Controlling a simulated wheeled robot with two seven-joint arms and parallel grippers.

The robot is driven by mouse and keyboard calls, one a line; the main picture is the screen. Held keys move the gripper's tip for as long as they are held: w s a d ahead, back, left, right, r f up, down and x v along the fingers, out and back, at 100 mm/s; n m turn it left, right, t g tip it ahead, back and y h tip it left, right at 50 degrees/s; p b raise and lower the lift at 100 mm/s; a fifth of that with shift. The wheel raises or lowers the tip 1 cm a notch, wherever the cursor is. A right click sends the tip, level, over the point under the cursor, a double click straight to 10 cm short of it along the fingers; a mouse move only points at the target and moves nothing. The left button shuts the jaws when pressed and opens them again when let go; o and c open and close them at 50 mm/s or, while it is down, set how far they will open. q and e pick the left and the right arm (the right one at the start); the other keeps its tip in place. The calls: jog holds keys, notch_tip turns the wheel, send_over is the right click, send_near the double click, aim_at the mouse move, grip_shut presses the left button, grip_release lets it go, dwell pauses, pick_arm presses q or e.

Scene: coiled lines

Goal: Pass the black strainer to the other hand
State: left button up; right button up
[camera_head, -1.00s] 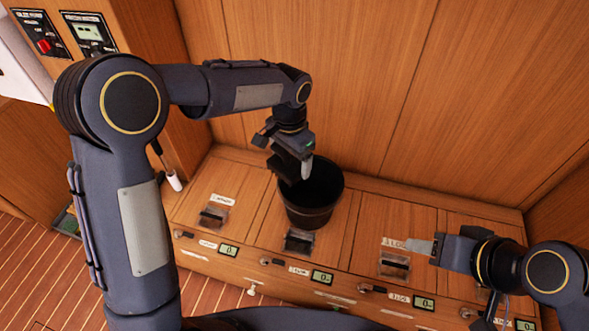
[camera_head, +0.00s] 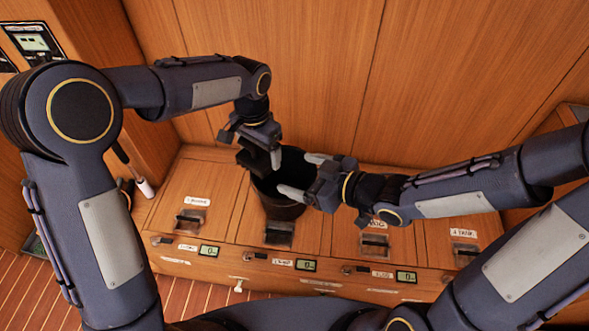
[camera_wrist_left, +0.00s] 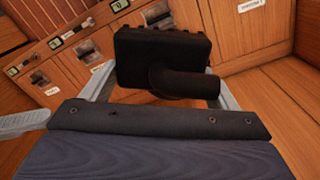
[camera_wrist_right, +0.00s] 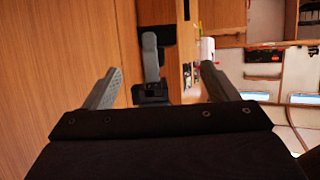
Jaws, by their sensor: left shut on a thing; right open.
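The black strainer (camera_head: 252,161) is a dark boxy body with a short round stub. My left gripper (camera_head: 262,157) is shut on it, above the dark bucket. In the left wrist view the strainer (camera_wrist_left: 165,57) sits between the two grey fingers. My right gripper (camera_head: 303,174) is open and empty, just right of the strainer, its fingers pointing left toward it and apart from it. In the right wrist view the left gripper's grey finger and a dark block, apparently the strainer (camera_wrist_right: 156,12), show beyond the open fingers.
The dark bucket (camera_head: 279,205) stands on the wooden locker top, below both grippers. Several hatches with dark latches (camera_head: 190,221) and small displays (camera_head: 209,251) line the front. A wood panel wall (camera_head: 290,70) rises close behind.

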aim_at(267, 165)
jog(key=x, duration=1.2)
jog(key=shift+r, duration=0.1)
jog(key=shift+c, duration=0.3)
jog(key=shift+s, duration=0.1)
jog(key=c, duration=1)
pick_arm(q)
jog(key=o, duration=0.9)
pick_arm(e)
jog(key=shift+c, duration=0.7)
pick_arm(q)
jog(key=shift+o, duration=0.3)
jog(key=shift+d, duration=0.1)
